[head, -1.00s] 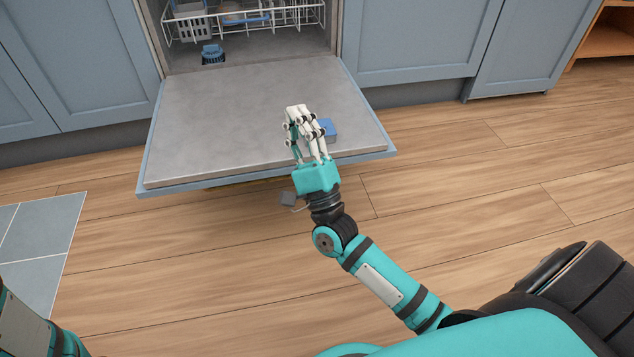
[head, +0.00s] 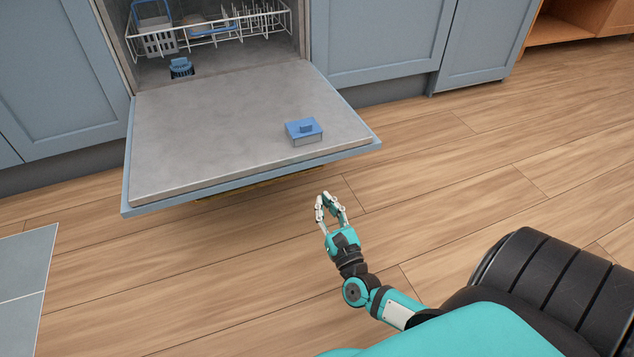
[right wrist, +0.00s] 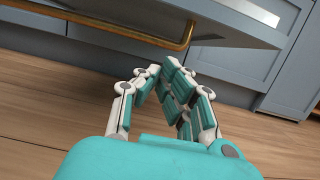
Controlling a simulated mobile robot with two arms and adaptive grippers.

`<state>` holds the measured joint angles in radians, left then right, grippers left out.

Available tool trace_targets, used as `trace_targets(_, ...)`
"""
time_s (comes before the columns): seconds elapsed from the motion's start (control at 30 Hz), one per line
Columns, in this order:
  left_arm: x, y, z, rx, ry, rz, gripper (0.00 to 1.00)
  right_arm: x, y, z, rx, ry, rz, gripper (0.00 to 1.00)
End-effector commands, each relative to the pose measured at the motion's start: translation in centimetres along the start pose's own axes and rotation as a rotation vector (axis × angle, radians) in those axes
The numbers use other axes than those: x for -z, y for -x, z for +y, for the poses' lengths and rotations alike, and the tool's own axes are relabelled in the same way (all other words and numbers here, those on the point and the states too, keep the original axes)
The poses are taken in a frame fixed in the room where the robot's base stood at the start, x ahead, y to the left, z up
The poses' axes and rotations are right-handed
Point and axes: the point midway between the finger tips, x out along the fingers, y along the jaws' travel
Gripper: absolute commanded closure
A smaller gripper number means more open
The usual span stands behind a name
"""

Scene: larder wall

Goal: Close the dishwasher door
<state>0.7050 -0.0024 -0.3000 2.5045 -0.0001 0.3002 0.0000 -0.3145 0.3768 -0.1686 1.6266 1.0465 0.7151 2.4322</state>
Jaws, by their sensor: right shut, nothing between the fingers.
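The dishwasher door (head: 220,135) is folded down open, its grey inner face up and its blue edge toward me. A brass handle (right wrist: 130,35) runs along the door's outer side and shows from below in the right wrist view. My right gripper (head: 330,200) is shut and empty. It is in front of the door's near edge, to the right, apart from it and lower than it. In the right wrist view its fingers (right wrist: 165,80) are below the handle and do not touch it. My left gripper is not in view.
A blue-topped detergent compartment (head: 304,131) is on the door's inner face. The cavity holds a white wire rack (head: 225,30) and a blue-topped part (head: 181,68) on its floor. Blue cabinets (head: 385,40) flank it. The wooden floor before the door is clear.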

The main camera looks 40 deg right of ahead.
Motion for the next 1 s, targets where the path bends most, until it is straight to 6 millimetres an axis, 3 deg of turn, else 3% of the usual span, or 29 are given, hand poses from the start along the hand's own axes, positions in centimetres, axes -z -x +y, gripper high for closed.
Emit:
trace_targets(0.2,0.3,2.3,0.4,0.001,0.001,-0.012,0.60,0.3,-4.7,0.1,0.001,-0.003,-0.004,1.00)
trace_targets(0.3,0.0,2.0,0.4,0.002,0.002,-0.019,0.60,-1.8,-4.8,0.0,0.001,-0.003,-0.002,1.00)
trace_targets(0.43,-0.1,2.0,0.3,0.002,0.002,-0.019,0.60,-3.2,-5.1,0.1,0.002,-0.003,-0.001,1.00)
trace_targets(1.0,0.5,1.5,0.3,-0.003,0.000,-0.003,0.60,-4.1,-5.3,0.1,0.000,0.001,0.003,1.00)
